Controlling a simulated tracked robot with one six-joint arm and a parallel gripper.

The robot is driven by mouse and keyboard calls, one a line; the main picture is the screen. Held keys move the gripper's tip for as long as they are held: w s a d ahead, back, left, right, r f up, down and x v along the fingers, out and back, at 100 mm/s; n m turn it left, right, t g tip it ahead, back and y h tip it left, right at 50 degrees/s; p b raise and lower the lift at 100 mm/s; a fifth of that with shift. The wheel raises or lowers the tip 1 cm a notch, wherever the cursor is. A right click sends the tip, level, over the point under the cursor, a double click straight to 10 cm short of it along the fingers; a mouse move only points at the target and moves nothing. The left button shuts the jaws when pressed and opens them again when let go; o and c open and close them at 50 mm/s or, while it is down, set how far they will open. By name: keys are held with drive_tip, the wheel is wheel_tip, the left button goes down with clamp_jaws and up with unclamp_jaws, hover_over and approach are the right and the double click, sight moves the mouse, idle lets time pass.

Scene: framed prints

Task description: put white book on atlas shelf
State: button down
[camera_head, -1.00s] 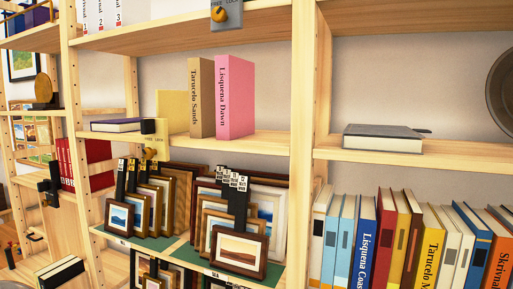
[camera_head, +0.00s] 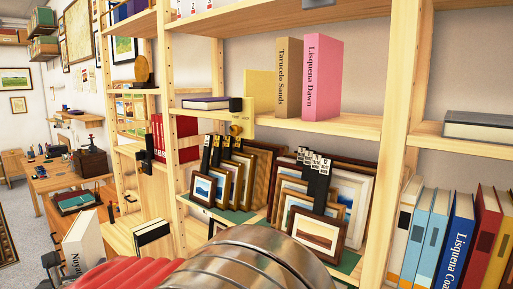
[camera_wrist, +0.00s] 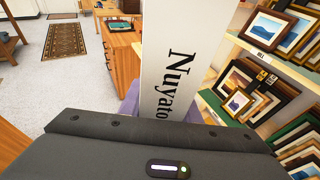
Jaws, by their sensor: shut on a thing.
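The white book (camera_head: 82,242), with "Nuyato…" on its spine, stands at the lower left of the head view. It fills the upper middle of the wrist view (camera_wrist: 182,60), held out in front of my gripper (camera_wrist: 160,115). My gripper is shut on it; purple finger parts show at both sides of its base. In the head view my arm hides the fingers. A shelf board (camera_head: 350,124) carries the upright tan "Tarucelo Sands" (camera_head: 289,76) and pink "Lisquena Dawn" (camera_head: 322,78). I cannot tell from a label which shelf is the atlas shelf.
Framed prints (camera_head: 313,229) crowd the shelf below the tan and pink books. A dark grey book (camera_head: 480,126) lies flat on the right shelf, above a row of upright books. A purple book (camera_head: 206,103) lies at left. A wooden upright (camera_head: 405,100) divides the bays.

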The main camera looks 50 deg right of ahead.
drive_tip(key=s+d+r+m+g+h, duration=0.2)
drive_tip(key=s+d+r+m+g, duration=0.15)
drive_tip(key=r, duration=0.65)
drive_tip(key=s+d+r+m+g+h, duration=0.2)
drive_tip(key=s+d+r, duration=0.2)
drive_tip(key=r, duration=0.6)
drive_tip(key=s+d+r+m+g+h, duration=0.2)
drive_tip(key=s+d+r+m, duration=0.15)
drive_tip(key=r, duration=0.65)
drive_tip(key=s+d+r+m+g, duration=0.1)
drive_tip(key=s+r, duration=0.4)
drive_tip(key=s, duration=0.5)
drive_tip(key=s+d+r+m+g, duration=0.1)
drive_tip(key=s+r, duration=0.4)
drive_tip(key=s, duration=0.6)
drive_tip(key=s+d+r+m+g+h, duration=0.1)
drive_tip(key=s+d+r+g, duration=0.2)
drive_tip(key=s, duration=0.7)
wheel_tip(320, 180, up, 2)
drive_tip(key=shift+s+d+r+g, duration=0.25)
drive_tip(key=shift+s+d+g, duration=0.1)
drive_tip(key=shift+s+d, duration=0.05)
